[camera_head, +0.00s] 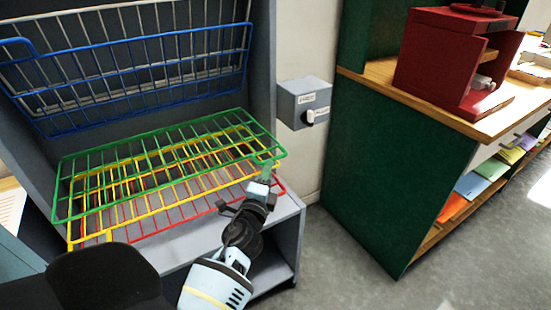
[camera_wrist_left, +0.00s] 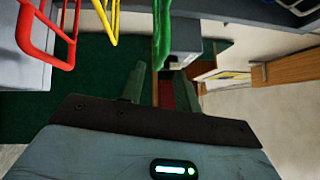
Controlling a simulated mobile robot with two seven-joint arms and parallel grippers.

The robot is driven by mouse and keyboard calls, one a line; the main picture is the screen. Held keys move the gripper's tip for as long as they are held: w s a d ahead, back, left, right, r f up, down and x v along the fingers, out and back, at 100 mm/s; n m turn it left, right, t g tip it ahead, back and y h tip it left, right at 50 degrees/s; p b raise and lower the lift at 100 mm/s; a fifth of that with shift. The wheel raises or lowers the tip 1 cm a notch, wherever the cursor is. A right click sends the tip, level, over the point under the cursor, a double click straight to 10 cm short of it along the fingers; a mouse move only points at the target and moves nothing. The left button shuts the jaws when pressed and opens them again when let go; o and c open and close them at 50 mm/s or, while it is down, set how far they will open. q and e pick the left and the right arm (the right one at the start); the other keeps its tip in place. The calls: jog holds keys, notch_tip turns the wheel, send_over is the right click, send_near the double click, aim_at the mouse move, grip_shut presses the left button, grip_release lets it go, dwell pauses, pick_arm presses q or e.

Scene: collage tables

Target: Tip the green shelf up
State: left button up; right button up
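The green shelf (camera_head: 150,160) is a wire rack lying roughly level in the grey cabinet, above a yellow rack (camera_head: 155,205) and a red rack (camera_head: 205,215). A blue rack (camera_head: 130,75) above is tilted up toward the back. My left gripper (camera_head: 267,168) is at the front right edge of the green shelf. In the left wrist view its two fingers (camera_wrist_left: 158,78) are apart, and a green wire (camera_wrist_left: 161,35) of the shelf reaches down to the gap between their tips. I cannot tell whether they touch it. My right gripper is not in view.
The grey cabinet's side wall (camera_head: 262,60) stands just right of the racks. A grey box with a knob (camera_head: 303,100) is on the wall beside it. A green cabinet (camera_head: 370,170) with a red machine (camera_head: 445,60) on top stands at right. Floor between is clear.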

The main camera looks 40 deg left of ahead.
pick_arm(q)
jog(key=f+x, duration=0.1)
jog(key=x, duration=0.6)
jog(key=shift+w+a+r, duration=0.15)
jog(key=shift+w+r, duration=0.15)
jog(key=shift+r, duration=0.25)
grip_shut()
